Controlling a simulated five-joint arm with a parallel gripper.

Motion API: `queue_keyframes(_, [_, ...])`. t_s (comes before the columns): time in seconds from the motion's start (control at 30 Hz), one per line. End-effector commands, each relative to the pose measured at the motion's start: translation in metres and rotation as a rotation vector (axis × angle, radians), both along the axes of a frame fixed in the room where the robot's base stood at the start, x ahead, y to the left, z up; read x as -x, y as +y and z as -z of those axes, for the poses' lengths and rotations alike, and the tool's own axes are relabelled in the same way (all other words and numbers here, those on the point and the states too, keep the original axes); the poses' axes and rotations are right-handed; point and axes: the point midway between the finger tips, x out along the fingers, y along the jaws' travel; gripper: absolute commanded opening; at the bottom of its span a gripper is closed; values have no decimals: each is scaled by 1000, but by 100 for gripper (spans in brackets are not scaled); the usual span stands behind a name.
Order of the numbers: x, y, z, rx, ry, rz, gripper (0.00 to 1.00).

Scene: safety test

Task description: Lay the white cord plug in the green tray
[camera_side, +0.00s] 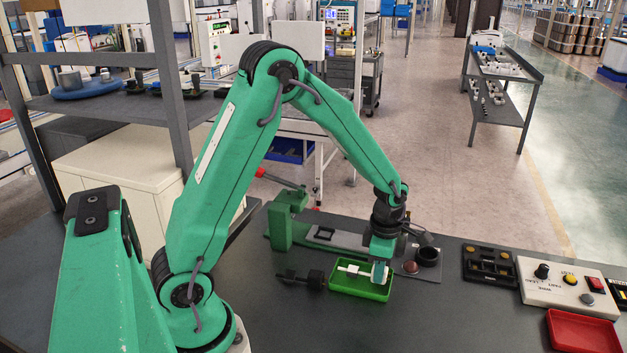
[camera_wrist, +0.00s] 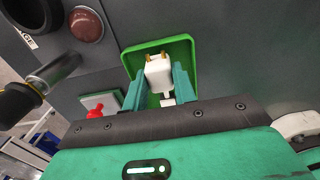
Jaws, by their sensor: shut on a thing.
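The white cord plug (camera_wrist: 158,74) shows in the wrist view with two brass prongs pointing to the top of the picture. My gripper (camera_wrist: 159,84) is shut on it, one teal finger on each side. The green tray (camera_wrist: 188,48) is behind the plug in that view. In the side view, the fingertips of my gripper (camera_side: 380,272) are at the right part of the green tray (camera_side: 345,289), and the white plug (camera_side: 352,270) extends left from them within the tray's outline. I cannot tell whether the plug touches the tray floor.
A black object (camera_side: 302,279) lies left of the tray. A green fixture (camera_side: 288,222) with a red-tipped lever stands behind. A black cup (camera_side: 428,256) and a dark red dome (camera_side: 410,267) are to the right. A control box (camera_side: 567,285) and red tray (camera_side: 582,332) are farther right.

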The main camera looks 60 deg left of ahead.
Motion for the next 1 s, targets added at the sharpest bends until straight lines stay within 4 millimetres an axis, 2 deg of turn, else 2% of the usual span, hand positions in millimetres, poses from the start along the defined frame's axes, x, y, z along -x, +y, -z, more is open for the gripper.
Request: queue_keyframes(1.0, [0, 0, 8, 0, 0, 0, 3])
